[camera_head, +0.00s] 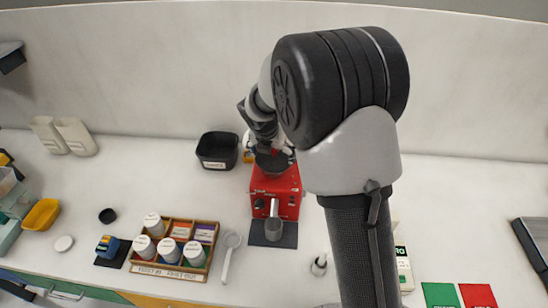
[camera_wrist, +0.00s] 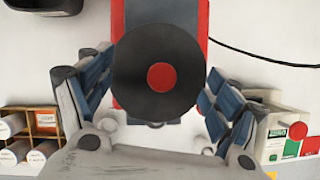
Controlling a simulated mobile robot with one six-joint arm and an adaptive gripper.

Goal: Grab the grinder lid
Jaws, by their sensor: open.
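The grinder lid (camera_wrist: 135,76) is a round black disc with a red centre in the wrist view. It sits on top of the red grinder (camera_wrist: 117,20). In the head view the red grinder (camera_head: 262,186) stands mid-counter, with its top mostly hidden by my arm. My gripper (camera_wrist: 158,68) is open, with one blue-padded finger on each side of the lid. Nothing is held. I cannot tell whether the fingers are level with the lid.
A grey cup (camera_head: 273,229) stands in front of the grinder. A black bin (camera_head: 217,148) is behind left. A wooden box (camera_head: 138,262) with jars is at left, with a white spoon (camera_head: 229,255) beside it. A white-green box (camera_wrist: 285,140) is at right.

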